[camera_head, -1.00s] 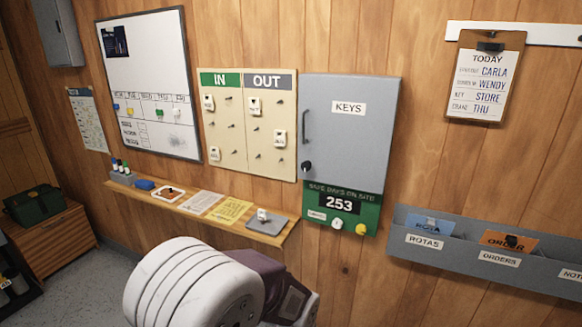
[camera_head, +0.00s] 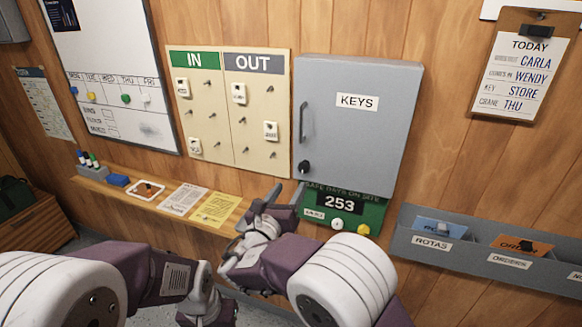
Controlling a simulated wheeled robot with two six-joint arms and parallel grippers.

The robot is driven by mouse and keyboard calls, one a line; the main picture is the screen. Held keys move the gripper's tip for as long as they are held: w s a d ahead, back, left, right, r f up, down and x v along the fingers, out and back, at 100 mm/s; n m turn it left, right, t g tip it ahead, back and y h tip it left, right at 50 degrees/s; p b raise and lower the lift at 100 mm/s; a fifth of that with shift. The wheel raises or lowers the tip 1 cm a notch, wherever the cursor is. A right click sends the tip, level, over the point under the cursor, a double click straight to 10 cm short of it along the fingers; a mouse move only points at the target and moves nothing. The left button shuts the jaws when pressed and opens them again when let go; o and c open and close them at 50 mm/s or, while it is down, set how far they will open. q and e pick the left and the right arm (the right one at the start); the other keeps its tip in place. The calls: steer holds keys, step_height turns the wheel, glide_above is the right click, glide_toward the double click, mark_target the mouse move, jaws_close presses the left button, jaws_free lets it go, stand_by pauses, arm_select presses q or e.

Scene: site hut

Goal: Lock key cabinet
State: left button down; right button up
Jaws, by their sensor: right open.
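The grey key cabinet (camera_head: 372,135), labelled KEYS, hangs on the wood wall, and its door looks closed. A bar handle (camera_head: 303,121) is on the door's left side. A round black lock knob (camera_head: 304,167) sits below the handle; its turned position is too small to tell. My right gripper (camera_head: 284,197) is open with its fingers pointing up, just below and left of the knob in the picture. I see nothing between its fingers. It hides the right end of the shelf. Part of my left arm shows at the lower left, but its gripper is out of view.
A green sign (camera_head: 372,214) reading 253, with coloured knobs, is under the cabinet. The IN/OUT board (camera_head: 216,118) is close on its left. A narrow shelf (camera_head: 140,205) with papers juts out below. A grey file rack (camera_head: 480,262) is at the lower right.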

mark_target(303, 170)
steer(key=p+x, duration=0.2)
steer(key=x, duration=0.6)
steer(key=shift+w+d+f, duration=0.1)
steer(key=shift+w+d, duration=0.05)
steer(key=shift+w, duration=0.15)
steer(key=shift+w+d, duration=0.25)
steer(key=shift+w, duration=0.15)
steer(key=shift+a+f, duration=0.1)
steer(key=shift+c, duration=1.2)
jaws_close()
